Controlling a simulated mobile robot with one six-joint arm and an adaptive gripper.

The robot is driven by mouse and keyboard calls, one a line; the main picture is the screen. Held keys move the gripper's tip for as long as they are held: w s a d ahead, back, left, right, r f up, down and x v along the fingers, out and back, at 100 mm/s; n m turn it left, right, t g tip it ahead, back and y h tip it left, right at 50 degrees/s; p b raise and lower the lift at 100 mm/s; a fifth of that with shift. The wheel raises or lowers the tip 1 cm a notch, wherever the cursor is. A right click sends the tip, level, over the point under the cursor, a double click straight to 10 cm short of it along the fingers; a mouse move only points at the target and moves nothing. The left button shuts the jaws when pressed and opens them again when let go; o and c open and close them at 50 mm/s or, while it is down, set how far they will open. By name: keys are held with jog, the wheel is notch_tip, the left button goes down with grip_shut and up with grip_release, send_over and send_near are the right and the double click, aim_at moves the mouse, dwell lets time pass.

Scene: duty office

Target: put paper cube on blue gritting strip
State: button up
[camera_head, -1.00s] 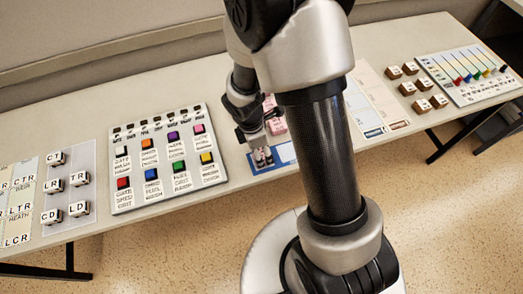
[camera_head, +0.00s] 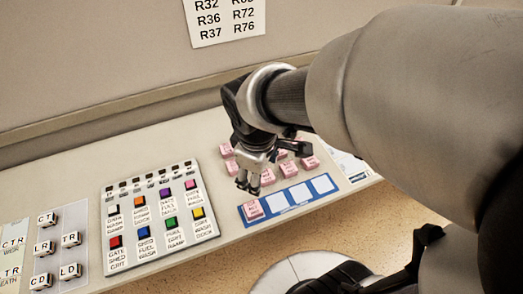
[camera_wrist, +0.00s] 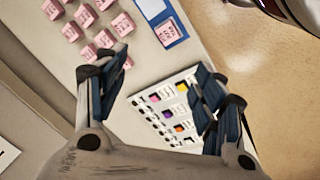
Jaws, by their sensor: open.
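A blue strip (camera_head: 300,194) with a row of white squares lies near the table's front edge. A pink cube (camera_head: 254,209) with small dark print sits on its leftmost square; the other squares I see are bare. Several similar pink cubes (camera_head: 310,163) stand behind the strip; their print is too small to tell which is the paper cube.
A white board (camera_head: 158,217) with several coloured cubes lies to the left of my gripper. Further left, a pale sheet (camera_head: 73,222) carries several white lettered cubes. Bare table lies between the board and the strip. A wall with a printed notice (camera_head: 226,18) stands behind.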

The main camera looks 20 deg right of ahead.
jog(key=s+r+m+t+y, duration=0.1)
jog(key=s+r+m+t, duration=0.1)
jog(key=s+r+m, duration=0.5)
jog(key=s+m, duration=0.1)
jog(key=s, duration=0.1)
jog(key=shift+s+r, duration=0.35)
